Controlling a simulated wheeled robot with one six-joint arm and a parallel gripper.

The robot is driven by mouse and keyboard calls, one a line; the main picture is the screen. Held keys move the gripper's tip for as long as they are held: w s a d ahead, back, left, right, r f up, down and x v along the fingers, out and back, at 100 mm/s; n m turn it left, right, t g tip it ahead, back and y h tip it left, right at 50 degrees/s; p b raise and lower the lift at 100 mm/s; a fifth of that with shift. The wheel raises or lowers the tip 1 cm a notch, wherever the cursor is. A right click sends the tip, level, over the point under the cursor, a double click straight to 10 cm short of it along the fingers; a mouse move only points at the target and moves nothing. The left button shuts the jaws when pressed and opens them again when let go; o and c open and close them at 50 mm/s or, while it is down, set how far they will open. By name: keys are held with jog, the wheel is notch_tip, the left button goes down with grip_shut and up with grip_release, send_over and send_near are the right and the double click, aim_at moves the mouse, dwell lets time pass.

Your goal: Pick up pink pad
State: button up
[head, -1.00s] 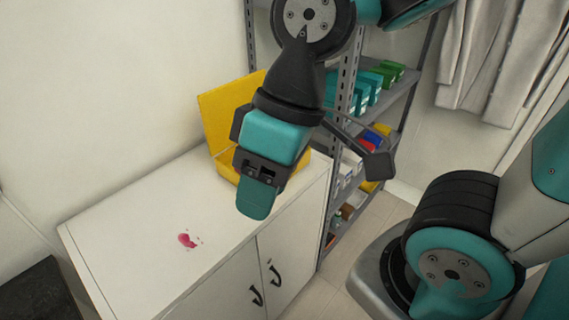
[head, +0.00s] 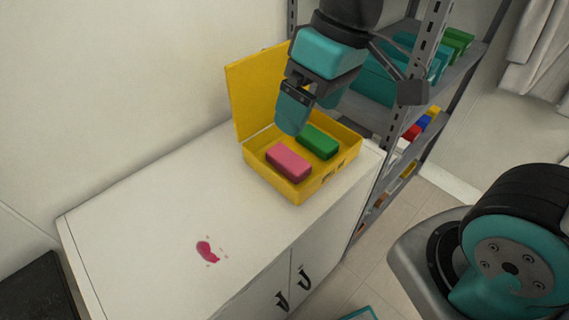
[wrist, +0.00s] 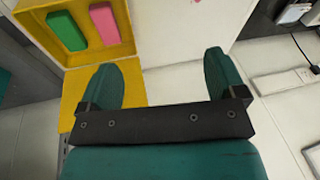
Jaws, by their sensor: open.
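The pink pad (head: 289,161) lies in an open yellow box (head: 299,193) on the white cabinet, beside a green pad (head: 318,142). In the wrist view the pink pad (wrist: 103,23) shows at the upper left, right of the green pad (wrist: 67,31). My gripper (head: 309,118) is above the box in the head view, open and empty. In the wrist view the fingers of my gripper (wrist: 167,78) are spread wide, and both pads lie beyond and left of them. My gripper touches neither pad.
The box's yellow lid (head: 258,95) stands raised at its back left. A pink-red stain (head: 207,251) marks the white cabinet top (head: 150,220), which is otherwise clear. A grey shelf rack (head: 440,105) with coloured boxes stands close on the right.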

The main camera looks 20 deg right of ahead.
jog(key=w+d+f+m+h+b, duration=0.2)
jog(key=w+d+f+b, duration=0.2)
jog(key=w+f+b, duration=0.55)
jog(key=p, duration=0.3)
send_over(288, 158)
jog(key=shift+t+h, duration=0.3)
jog(key=f, duration=1.2)
jog(key=shift+s, duration=0.4)
jog(key=shift+w+f, duration=0.25)
jog(key=shift+f, duration=1.35)
jog(key=shift+w+f, duration=0.2)
jog(key=shift+f, duration=1.35)
jog(key=shift+c, duration=0.2)
jog(key=c, duration=1)
